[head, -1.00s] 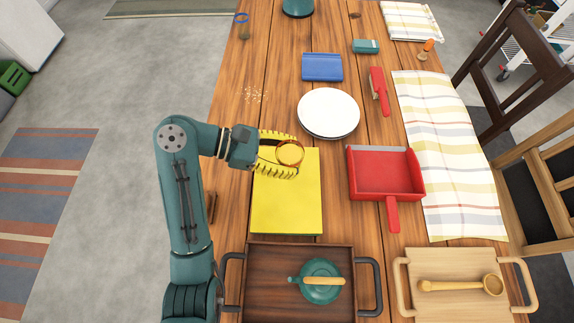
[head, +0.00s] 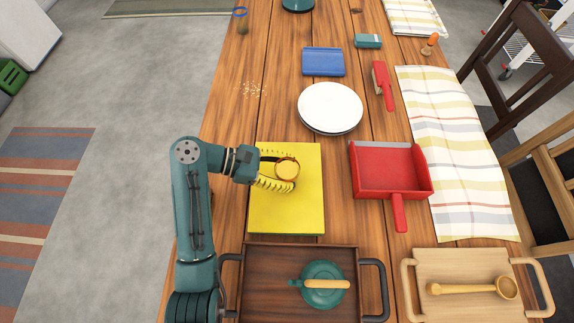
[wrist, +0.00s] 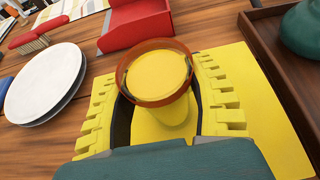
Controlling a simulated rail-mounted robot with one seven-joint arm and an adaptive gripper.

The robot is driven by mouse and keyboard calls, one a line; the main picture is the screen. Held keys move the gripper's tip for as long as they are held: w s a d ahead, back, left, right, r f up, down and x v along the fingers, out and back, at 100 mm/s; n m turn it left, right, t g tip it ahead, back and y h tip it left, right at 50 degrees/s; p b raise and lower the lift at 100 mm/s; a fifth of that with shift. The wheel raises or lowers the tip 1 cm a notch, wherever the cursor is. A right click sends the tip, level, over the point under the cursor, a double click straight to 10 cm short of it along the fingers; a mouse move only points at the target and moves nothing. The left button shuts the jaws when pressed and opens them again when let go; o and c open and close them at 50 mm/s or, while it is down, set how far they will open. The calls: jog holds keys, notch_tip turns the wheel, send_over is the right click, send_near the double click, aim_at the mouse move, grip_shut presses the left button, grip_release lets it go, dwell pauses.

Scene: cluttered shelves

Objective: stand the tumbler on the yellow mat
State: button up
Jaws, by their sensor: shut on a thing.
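The tumbler is a see-through cup with an orange-brown rim (wrist: 160,103); the mat's yellow shows through it. My gripper (head: 281,174) has yellow toothed fingers and is shut on the tumbler, one finger on each side of it in the wrist view. The yellow mat (head: 285,215) lies flat on the wooden table, and the tumbler is over its upper part in the head view. The tumbler looks roughly upright, opening up. I cannot tell whether its base touches the mat, as its lower part is partly hidden by the fingers.
A dark wooden tray (head: 262,290) with a teal lidded pot (head: 323,272) stands just below the mat. White plates (head: 330,105) lie above it, and a red dustpan (head: 390,170) lies to its right. The lower part of the mat is bare.

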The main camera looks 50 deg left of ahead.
jog(key=shift+r, duration=0.15)
jog(key=shift+f, duration=0.25)
jog(key=o, duration=1.2)
jog(key=shift+r, duration=0.1)
jog(key=shift+r, duration=0.3)
jog(key=p+v, duration=0.3)
jog(key=v, duration=0.3)
jog(key=p+v, duration=0.3)
jog(key=v, duration=0.3)
jog(key=shift+a+f+p, duration=0.1)
jog(key=shift+f+p, duration=0.15)
jog(key=shift+p, duration=0.15)
